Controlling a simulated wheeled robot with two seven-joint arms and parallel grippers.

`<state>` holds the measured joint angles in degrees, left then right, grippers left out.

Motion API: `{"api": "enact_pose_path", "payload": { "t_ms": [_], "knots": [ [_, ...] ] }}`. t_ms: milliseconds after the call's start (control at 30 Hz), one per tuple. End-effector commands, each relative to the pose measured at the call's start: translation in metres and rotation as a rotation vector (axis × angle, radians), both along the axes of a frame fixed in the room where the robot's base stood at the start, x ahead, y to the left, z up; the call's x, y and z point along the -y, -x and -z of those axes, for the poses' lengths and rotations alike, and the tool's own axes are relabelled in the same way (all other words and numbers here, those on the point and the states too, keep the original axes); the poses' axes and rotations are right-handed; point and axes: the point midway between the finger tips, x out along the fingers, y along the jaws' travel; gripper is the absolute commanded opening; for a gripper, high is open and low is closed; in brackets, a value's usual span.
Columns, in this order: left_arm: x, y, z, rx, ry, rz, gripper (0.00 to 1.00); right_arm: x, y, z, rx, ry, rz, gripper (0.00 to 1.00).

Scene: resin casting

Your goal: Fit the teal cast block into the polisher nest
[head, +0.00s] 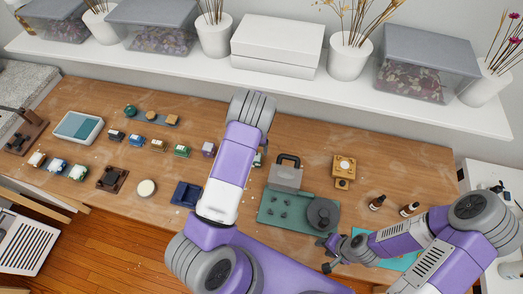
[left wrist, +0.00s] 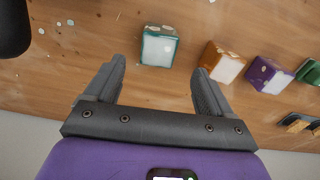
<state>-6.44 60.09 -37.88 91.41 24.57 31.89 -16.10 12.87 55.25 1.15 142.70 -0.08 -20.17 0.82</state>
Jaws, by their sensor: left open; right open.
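The teal cast block (left wrist: 158,47), teal with a pale face, sits on the wooden table in the left wrist view. Only a sliver of it shows beside my left arm in the head view (head: 258,160). My left gripper (left wrist: 155,80) is open and empty, its fingertips short of the block and apart from it. My left gripper is hidden in the head view. My right gripper (head: 328,255) is open and empty by a green plate (head: 270,222) with a dark round disc (head: 322,213) and small pegs. I cannot tell for certain which fixture is the polisher nest.
An orange block (left wrist: 224,62) and a purple block (left wrist: 269,75) sit right of the teal one in the left wrist view. A grey handled case (head: 286,177), a yellow fixture (head: 343,167), a blue holder (head: 187,194) and dark bottles (head: 377,202) stand around. A shelf (head: 200,62) runs behind.

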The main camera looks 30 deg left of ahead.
Motion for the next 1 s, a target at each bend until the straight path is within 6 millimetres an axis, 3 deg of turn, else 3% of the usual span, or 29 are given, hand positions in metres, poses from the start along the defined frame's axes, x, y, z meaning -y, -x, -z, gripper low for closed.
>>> {"api": "enact_pose_path", "payload": {
  "t_ms": [367,600,867,1000],
  "knots": [
    [0.001,0.000,0.036,-0.001,-0.001,0.000,0.83,0.000,0.001,0.022,-0.001,0.000,0.001,0.43],
    [0.003,0.001,0.072,-0.002,-0.002,0.001,0.83,0.000,0.000,0.043,-0.001,0.000,0.001,0.43],
    [0.003,0.000,0.075,0.000,-0.001,0.000,0.83,0.000,0.000,0.043,-0.001,0.000,0.000,0.43],
    [0.003,0.000,0.075,0.000,-0.001,0.000,0.66,0.000,0.000,0.043,0.000,0.000,0.000,0.43]
  ]
}}
